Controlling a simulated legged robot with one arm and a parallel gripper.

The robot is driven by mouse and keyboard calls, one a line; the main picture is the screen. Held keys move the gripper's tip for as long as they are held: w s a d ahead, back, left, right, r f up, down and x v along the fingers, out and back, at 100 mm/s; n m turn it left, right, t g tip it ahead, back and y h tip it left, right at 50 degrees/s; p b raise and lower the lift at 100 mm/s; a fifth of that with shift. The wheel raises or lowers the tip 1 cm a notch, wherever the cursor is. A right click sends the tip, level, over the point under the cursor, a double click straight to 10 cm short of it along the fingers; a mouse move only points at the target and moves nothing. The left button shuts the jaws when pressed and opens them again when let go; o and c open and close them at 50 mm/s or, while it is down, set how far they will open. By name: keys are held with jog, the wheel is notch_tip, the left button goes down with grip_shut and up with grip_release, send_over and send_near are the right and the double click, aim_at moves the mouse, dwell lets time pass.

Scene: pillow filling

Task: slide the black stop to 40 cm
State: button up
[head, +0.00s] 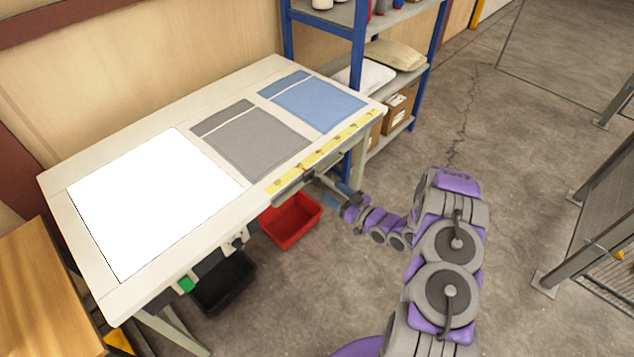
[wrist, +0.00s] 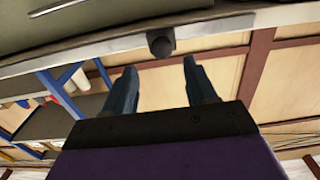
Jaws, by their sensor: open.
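The black stop (wrist: 161,44) shows in the wrist view as a dark round knob at the edge of the work table. My gripper (wrist: 160,66) is open, with one finger on each side of the line to the knob. The knob appears just beyond the fingertips, and I see no contact. The stop is too small to make out clearly there, and the scale's numbers cannot be read.
The white work table (head: 75,235) carries a white sheet (head: 150,200), a grey pillowcase (head: 255,145) and a blue one (head: 318,102). A red bin (head: 290,222) and a black bin (head: 225,285) sit below its front edge. Blue shelving (head: 357,50) stands behind.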

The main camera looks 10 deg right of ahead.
aim_at(319, 181)
jog(key=b+x, duration=0.1)
jog(key=x, duration=0.7)
jog(key=shift+a+b, duration=0.2)
jog(key=shift+b, duration=0.1)
jog(key=shift+d, duration=0.1)
grip_shut()
